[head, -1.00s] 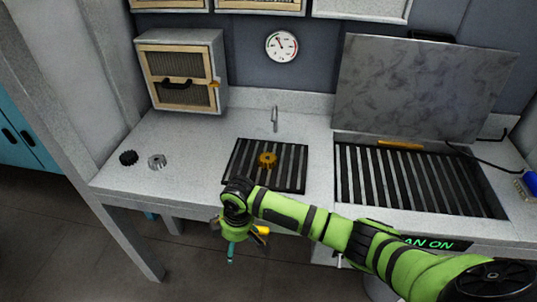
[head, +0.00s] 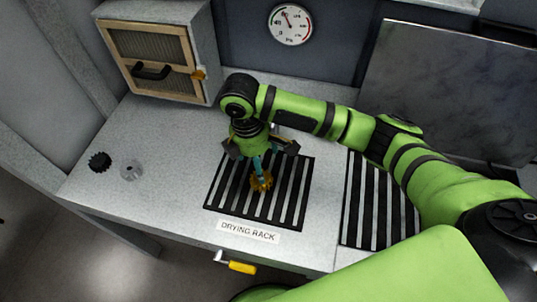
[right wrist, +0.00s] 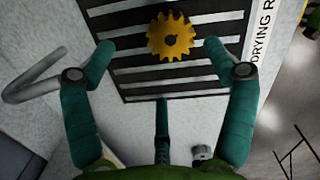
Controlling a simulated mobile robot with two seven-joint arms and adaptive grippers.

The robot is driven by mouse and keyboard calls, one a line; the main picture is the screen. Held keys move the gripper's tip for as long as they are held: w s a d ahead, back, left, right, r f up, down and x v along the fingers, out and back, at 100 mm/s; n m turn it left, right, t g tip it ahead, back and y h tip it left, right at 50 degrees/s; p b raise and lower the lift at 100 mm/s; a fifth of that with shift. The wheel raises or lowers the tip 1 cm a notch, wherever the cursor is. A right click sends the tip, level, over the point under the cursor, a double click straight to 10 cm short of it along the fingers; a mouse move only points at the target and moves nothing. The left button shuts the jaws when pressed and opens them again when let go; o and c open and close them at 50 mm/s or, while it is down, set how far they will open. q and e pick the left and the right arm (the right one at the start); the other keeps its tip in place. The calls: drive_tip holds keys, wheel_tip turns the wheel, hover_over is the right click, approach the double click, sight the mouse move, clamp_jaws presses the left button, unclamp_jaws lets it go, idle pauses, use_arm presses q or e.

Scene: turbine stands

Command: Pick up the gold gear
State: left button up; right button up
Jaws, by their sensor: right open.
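The gold gear (head: 261,181) lies flat on the black slatted drying rack (head: 222,200) in the worktop. In the right wrist view the gold gear (right wrist: 171,36) shows whole, with a small centre hole, ahead of the fingers. My right gripper (head: 262,166) points down over the rack, its teal fingers close to the gear. In the right wrist view my right gripper (right wrist: 155,50) is open, with one finger to each side of the gear and nothing held. I cannot tell the exact height gap. My left gripper is not in view.
A black gear (head: 100,161) and a grey gear (head: 131,169) lie on the worktop at left. A cabinet (head: 157,50) stands behind them. A second slatted grate (head: 362,225) is to the right. A hook-shaped tap (right wrist: 40,80) shows beside the gripper.

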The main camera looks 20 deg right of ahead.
sight(255, 183)
drive_tip(key=shift+s+f, duration=0.1)
drive_tip(key=shift+f, duration=0.05)
drive_tip(key=shift+s+a+f+p, duration=0.35)
drive_tip(key=shift+s+f+p, duration=0.2)
drive_tip(key=shift+f, duration=0.1)
wheel_tip(255, 183, down, 2)
drive_tip(key=shift+s+f+p, duration=0.1)
drive_tip(key=shift+s+p, duration=0.05)
drive_tip(key=shift+p, duration=0.4)
drive_tip(key=shift+d+f, duration=0.15)
drive_tip(key=shift+f, duration=0.45)
drive_tip(key=shift+d+f, duration=0.15)
drive_tip(key=shift+f, duration=0.65)
clamp_jaws()
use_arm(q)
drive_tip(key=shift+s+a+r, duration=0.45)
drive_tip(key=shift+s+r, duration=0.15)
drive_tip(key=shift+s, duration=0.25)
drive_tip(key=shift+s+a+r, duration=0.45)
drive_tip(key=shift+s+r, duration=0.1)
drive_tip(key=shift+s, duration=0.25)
